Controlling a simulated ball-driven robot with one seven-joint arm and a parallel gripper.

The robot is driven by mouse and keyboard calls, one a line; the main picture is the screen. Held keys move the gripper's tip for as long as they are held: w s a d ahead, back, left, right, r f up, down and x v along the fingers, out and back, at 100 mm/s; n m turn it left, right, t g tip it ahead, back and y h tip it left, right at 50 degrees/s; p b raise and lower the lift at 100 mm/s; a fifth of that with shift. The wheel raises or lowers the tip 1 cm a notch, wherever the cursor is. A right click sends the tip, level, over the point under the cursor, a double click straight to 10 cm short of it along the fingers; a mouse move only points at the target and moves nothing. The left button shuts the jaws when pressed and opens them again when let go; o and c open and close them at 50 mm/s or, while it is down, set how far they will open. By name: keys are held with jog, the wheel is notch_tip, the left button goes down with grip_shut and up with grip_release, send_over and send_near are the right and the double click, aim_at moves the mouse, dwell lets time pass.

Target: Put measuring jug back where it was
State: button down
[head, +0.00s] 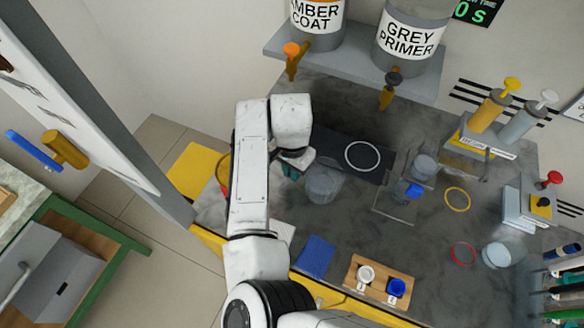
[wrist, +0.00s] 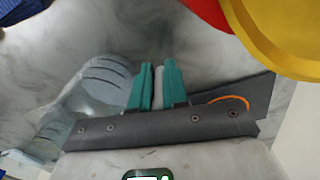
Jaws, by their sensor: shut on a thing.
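The measuring jug (head: 325,184) is clear and grey-tinted, over the worktop just right of my gripper (head: 291,172). In the wrist view the jug (wrist: 97,82) shows dark graduation marks on its wall. My gripper's teal fingers (wrist: 153,88) are shut on its pale handle. I cannot tell whether its base touches the worktop. A dark mat (head: 335,145) with a white ring (head: 362,155) lies behind it. A yellow ring (head: 456,199) and a red ring (head: 462,253) are marked on the worktop to the right.
A clear stand with a blue item (head: 413,190) stands right of the jug. A wooden block with white and blue cups (head: 380,283) and a blue cloth (head: 315,256) are near the front edge. Another clear vessel (head: 497,254) is at right. Dispensers with taps (head: 388,92) overhang the back.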

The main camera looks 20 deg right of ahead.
jog(key=shift+f, duration=0.1)
jog(key=c, duration=1.1)
grip_release()
notch_tip(320, 180, up, 12)
jog(key=shift+r+b, duration=0.15)
jog(key=shift+b, duration=0.6)
